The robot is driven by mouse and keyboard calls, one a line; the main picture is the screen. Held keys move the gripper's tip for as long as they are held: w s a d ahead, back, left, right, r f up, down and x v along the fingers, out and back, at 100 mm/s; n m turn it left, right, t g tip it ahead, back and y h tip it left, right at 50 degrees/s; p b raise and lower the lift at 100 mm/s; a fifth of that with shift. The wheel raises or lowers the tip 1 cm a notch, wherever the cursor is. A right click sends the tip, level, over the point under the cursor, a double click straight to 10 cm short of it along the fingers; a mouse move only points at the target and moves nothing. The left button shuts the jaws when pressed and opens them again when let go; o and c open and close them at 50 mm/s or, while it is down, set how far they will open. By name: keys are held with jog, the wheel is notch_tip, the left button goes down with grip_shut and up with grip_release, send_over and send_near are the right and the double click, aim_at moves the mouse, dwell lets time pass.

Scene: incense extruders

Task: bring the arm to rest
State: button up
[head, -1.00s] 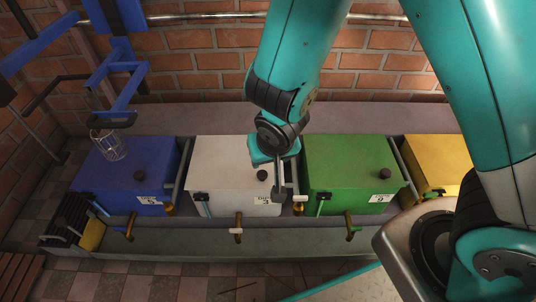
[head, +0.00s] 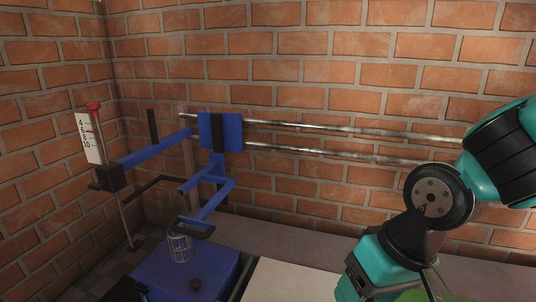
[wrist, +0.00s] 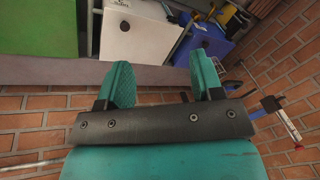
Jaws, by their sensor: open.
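My arm shows at the right of the head view, bent in front of the brick wall. My gripper (wrist: 161,62) is open in the wrist view, its two teal fingers apart with nothing between them. In the head view the gripper end (head: 372,268) hangs low at the bottom edge, where its fingertips are cut off or hard to make out. The white box (wrist: 143,36) lies beyond the fingers in the wrist view, with a visible gap.
A blue box (head: 180,276) with a wire cage (head: 180,248) above it stands at lower left. A blue bracket (head: 219,132) sits on metal rails (head: 310,137) along the wall. A red-topped gauge (head: 92,135) stands far left. A green box (wrist: 38,28) shows in the wrist view.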

jog(key=s+d+r+n+g+y+p, duration=0.1)
jog(key=s+r+n+p, duration=0.1)
jog(key=s+r+n, duration=0.4)
notch_tip(320, 180, up, 38)
jog(key=m+p, duration=0.2)
jog(key=p, duration=3.3)
jog(key=shift+s+p, duration=0.35)
jog(key=shift+s, duration=0.05)
jog(key=shift+f, duration=0.1)
